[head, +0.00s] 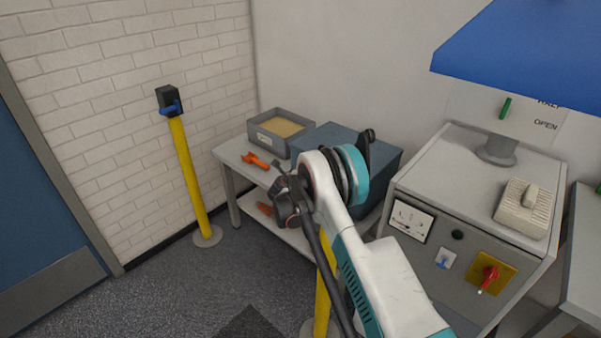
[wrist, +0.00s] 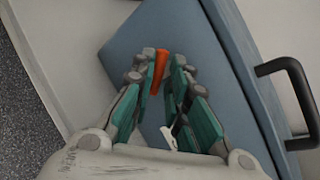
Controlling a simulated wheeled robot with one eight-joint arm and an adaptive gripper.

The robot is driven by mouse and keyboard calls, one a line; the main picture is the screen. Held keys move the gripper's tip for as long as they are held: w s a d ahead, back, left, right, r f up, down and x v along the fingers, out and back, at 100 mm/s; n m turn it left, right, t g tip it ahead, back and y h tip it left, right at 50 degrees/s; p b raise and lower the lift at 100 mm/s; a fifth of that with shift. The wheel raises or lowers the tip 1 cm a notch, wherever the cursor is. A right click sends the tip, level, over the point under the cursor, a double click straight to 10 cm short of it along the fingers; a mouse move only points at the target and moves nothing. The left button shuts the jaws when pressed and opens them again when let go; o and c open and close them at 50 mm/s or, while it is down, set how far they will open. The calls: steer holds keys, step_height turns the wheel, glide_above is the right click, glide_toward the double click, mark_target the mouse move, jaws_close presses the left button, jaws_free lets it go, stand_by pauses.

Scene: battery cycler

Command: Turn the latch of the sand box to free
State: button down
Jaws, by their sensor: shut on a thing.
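The blue-grey box (head: 322,139) stands on the side table in the head view, partly hidden behind my arm. I take it to be the sand box. In the wrist view its blue-grey face (wrist: 135,45) fills the middle, tilted. An orange latch (wrist: 160,73) shows in front of that face. My gripper (wrist: 164,64) is shut on the orange latch, with a teal-padded finger on each side. The latch's lower part and pivot are not clear. In the head view my arm hides the latch and most of the gripper.
A black handle (wrist: 291,86) sticks out from the box at right. A grey tray of sand (head: 268,142) and an orange tool (head: 256,160) lie on the table (head: 233,155). A yellow post (head: 190,180) stands left; a grey cabinet (head: 445,215) stands right.

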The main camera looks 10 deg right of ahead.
steer(key=shift+w+a+n+g+h+b, duration=0.2)
steer(key=shift+n+g+h, duration=0.25)
steer(key=shift+n+g, duration=0.5)
steer(key=shift+w+a+n+g+h+b, duration=0.2)
steer(key=shift+n+g+h, duration=0.3)
steer(key=shift+n+g, duration=0.4)
steer(key=shift+w+a+n+g+h+b, duration=0.15)
steer(key=shift+a+n+g+h, duration=0.25)
steer(key=shift+n+g, duration=0.5)
steer(key=shift+s+d, duration=0.1)
steer(key=shift+s, duration=0.05)
steer(key=c, duration=1.8)
jaws_free()
steer(key=shift+o, duration=0.7)
steer(key=v, duration=1.2)
